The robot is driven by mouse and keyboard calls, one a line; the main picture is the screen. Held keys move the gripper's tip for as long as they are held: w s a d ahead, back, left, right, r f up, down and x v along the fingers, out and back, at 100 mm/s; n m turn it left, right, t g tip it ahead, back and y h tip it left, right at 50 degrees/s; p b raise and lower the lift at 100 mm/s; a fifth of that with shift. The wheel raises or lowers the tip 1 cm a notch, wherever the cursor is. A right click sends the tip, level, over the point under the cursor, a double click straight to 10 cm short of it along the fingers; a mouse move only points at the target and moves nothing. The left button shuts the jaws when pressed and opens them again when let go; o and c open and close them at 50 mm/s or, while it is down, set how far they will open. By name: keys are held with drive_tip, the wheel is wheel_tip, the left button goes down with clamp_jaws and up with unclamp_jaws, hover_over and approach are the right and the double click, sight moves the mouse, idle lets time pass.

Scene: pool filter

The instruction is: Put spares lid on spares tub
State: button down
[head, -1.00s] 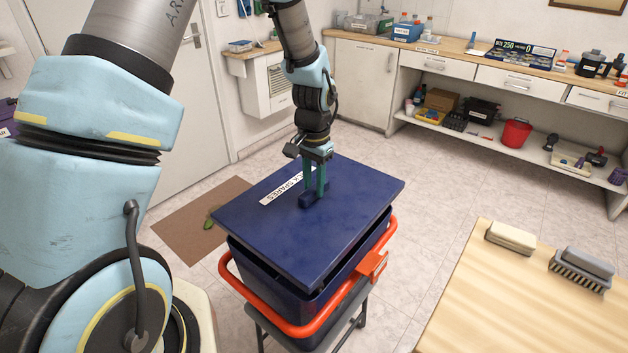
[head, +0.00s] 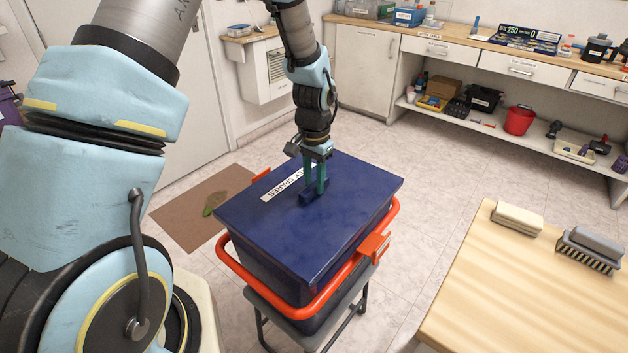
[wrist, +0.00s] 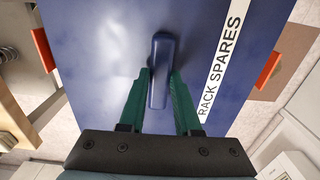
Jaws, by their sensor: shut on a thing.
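The spares lid (head: 335,222) is a flat dark blue panel with a white label strip reading "RACK SPARES" in the wrist view (wrist: 222,62). It lies over the top of the dark blue spares tub (head: 262,270), its edges close to the tub's rim; I cannot tell whether it is fully seated. The tub has an orange-red handle frame (head: 318,300) around it. My gripper (head: 314,192) is shut on the lid's raised blue handle (wrist: 160,72), with a green finger on either side. The far rim of the tub is hidden under the lid.
The tub stands on a grey stool (head: 290,312). A wooden table (head: 500,285) with a cream block (head: 517,218) and a brush (head: 590,250) is at the right. A brown mat (head: 190,215) lies on the floor. A counter (head: 460,45) runs along the back.

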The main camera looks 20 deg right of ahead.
sight(314, 185)
drive_tip(key=shift+f+b, duration=0.5)
drive_tip(key=shift+f, duration=0.3)
idle(0.4)
drive_tip(key=c, duration=0.5)
unclamp_jaws()
wheel_tip(314, 185, up, 11)
drive_tip(key=shift+f+b, duration=0.1)
drive_tip(key=shift+b, duration=0.95)
drive_tip(key=s+a+r+n, duration=0.1)
drive_tip(key=a+n, duration=0.2)
drive_tip(key=a, duration=0.7)
drive_tip(key=s+a+r+n+t, duration=0.1)
drive_tip(key=a+n, duration=0.3)
drive_tip(key=a, duration=0.6)
drive_tip(key=s+a+n, duration=0.2)
drive_tip(key=a+n, duration=0.2)
drive_tip(key=a, duration=0.6)
drive_tip(key=shift+r+t, duration=0.3)
drive_tip(key=shift+r, duration=0.1)
